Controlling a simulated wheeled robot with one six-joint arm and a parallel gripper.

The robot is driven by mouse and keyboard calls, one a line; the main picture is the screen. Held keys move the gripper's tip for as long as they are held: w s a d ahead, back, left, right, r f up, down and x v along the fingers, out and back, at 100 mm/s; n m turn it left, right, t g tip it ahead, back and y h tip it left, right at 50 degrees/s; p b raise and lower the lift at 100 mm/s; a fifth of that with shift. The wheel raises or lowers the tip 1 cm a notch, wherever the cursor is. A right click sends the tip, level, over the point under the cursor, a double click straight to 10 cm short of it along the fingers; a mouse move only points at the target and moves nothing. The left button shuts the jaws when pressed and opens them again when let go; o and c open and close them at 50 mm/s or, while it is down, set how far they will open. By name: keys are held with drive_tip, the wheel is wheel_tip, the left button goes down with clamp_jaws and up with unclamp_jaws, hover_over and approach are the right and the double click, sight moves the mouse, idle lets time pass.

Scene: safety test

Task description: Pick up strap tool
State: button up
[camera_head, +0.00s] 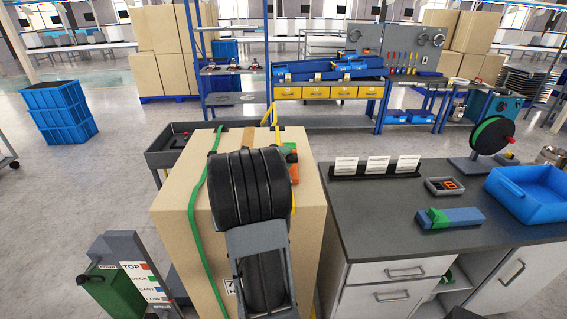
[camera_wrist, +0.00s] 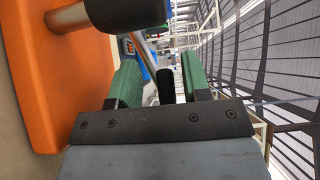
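The strap tool (camera_head: 294,172) shows as a small orange piece at the top right of a large cardboard box, mostly hidden behind my black arm. In the wrist view its orange body (camera_wrist: 75,55) fills the left side, with a dark handle-like part above and a thin metal rod. My gripper (camera_wrist: 160,80) has two green-padded fingers, spread apart. A black piece (camera_wrist: 166,86) at the rod's end appears between them, with gaps visible at the sides. I cannot tell whether either finger touches it. In the head view my gripper is largely hidden by the arm.
The cardboard box (camera_head: 180,200) carries a green strap (camera_head: 196,190). A dark counter (camera_head: 385,225) stands right, with a blue tray (camera_head: 530,195), a blue-and-green block (camera_head: 455,217) and a reel (camera_head: 492,135). A grey cart (camera_head: 165,158) stands behind the box. Floor is open at left.

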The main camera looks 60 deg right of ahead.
drive_tip(key=c, duration=0.7)
clamp_jaws()
drive_tip(key=shift+r, duration=0.2)
